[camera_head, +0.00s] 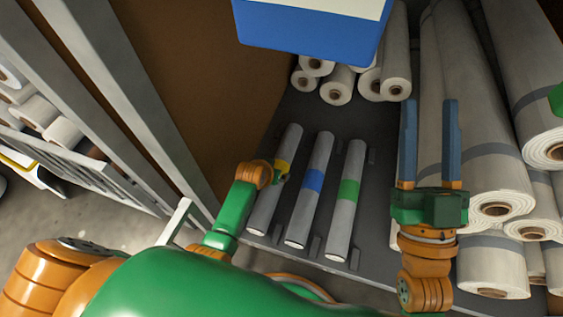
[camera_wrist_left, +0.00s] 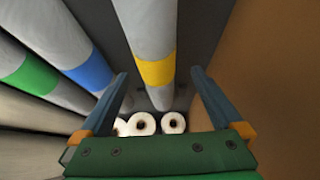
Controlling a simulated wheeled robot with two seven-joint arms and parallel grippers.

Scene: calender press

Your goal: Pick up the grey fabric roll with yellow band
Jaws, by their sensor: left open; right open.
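The grey fabric roll with yellow band (camera_head: 267,208) is the leftmost of three slim rolls lying side by side on a dark shelf (camera_head: 303,115). My left gripper is beside its yellow band in the head view, its fingers mostly hidden there. In the left wrist view my left gripper (camera_wrist_left: 158,72) is open, with the yellow-banded roll (camera_wrist_left: 150,25) showing between its two blue fingers. I see no grip on the roll; the exact gap is unclear. My right gripper (camera_head: 430,102) is open and empty, to the right of the slim rolls.
A blue-banded roll (camera_head: 304,205) and a green-banded roll (camera_head: 343,210) lie just right of the yellow-banded one. Large white rolls (camera_head: 497,190) are stacked at the right, close to my right gripper. A brown panel (camera_head: 205,75) stands at the left.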

